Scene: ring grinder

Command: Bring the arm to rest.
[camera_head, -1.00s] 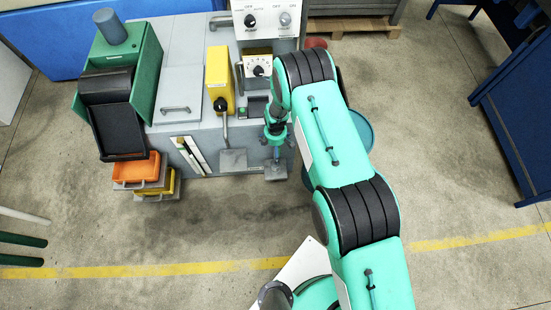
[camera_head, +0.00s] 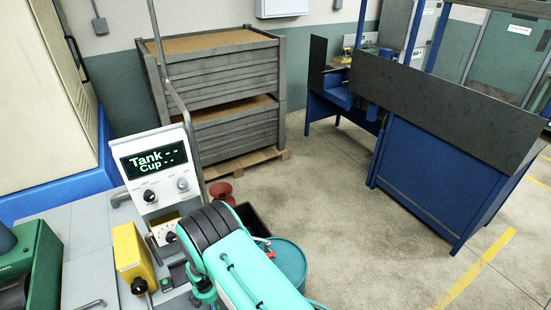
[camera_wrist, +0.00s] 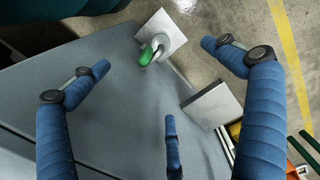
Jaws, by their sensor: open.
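My gripper (camera_wrist: 158,72) shows in the wrist view with its blue segmented fingers spread apart and nothing between them. It is over the grey side of the machine (camera_wrist: 95,125). A green-tipped part on a pale square plate (camera_wrist: 165,35) and a second metal plate (camera_wrist: 212,104) lie beyond the fingers. In the head view my green arm reaches in from the bottom beside the machine's control panel (camera_head: 153,178). The gripper itself is cut off below that picture.
Wooden crates (camera_head: 222,75) are behind, and a blue workbench (camera_head: 435,165) is at right. Open floor lies between.

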